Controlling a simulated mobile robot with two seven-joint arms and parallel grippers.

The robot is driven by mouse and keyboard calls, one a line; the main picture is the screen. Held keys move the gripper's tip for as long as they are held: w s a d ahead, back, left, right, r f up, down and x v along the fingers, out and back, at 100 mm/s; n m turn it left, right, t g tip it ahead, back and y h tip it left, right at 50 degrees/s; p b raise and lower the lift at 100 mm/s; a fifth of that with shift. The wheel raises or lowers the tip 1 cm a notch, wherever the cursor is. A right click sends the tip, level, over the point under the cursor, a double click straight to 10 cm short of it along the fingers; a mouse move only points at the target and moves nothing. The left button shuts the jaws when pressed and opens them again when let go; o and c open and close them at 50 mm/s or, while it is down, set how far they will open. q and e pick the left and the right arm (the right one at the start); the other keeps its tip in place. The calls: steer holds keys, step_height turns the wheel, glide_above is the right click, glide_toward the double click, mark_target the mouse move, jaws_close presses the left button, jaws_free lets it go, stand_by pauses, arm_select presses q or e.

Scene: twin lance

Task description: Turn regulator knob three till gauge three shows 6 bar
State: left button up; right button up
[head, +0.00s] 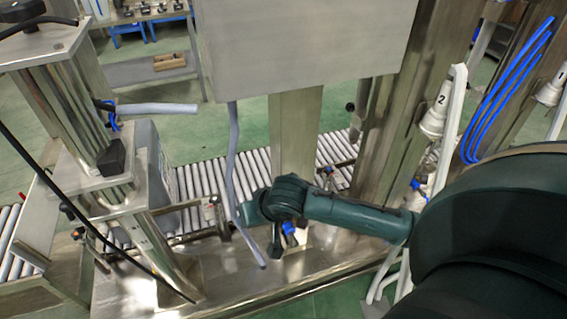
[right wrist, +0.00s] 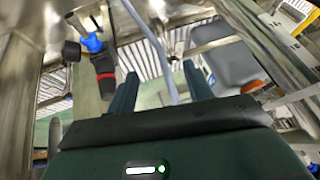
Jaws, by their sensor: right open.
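My right arm comes in from the right in the head view, and its dark green gripper (head: 252,210) is beside a hanging grey hose (head: 231,160). In the right wrist view the right gripper (right wrist: 159,88) is open, with its two fingers apart. The grey hose (right wrist: 150,35) runs behind the gap between them; I cannot tell how near it is. A black fitting with a red band (right wrist: 106,76) and a blue part (right wrist: 92,42) shows left of the fingers. I cannot make out knob three or gauge three, or any gauge reading. My left gripper is not in view.
A large grey metal cabinet (head: 305,45) hangs over the roller conveyor (head: 205,180). White cones marked 2 (head: 434,118) and 1 (head: 549,92) and blue hoses (head: 505,90) are at the right. A steel column (head: 75,100) stands at the left. Green floor lies behind.

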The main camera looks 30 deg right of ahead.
steer(key=w+d+r+m+g+h+p, duration=0.1)
steer(key=d+r+m+g+h+p, duration=0.2)
steer(key=d+r, duration=0.5)
steer(key=shift+m+t, duration=0.3)
steer(key=shift+m, duration=0.1)
steer(key=x, duration=0.9)
steer(key=d+b+x, duration=0.1)
steer(key=x, duration=0.3)
steer(key=shift+w+f, duration=0.15)
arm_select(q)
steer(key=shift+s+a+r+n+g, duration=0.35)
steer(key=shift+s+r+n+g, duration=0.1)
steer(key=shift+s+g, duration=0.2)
arm_select(e)
steer(key=shift+c, duration=0.5)
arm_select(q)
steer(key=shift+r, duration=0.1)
arm_select(e)
steer(key=c, duration=0.9)
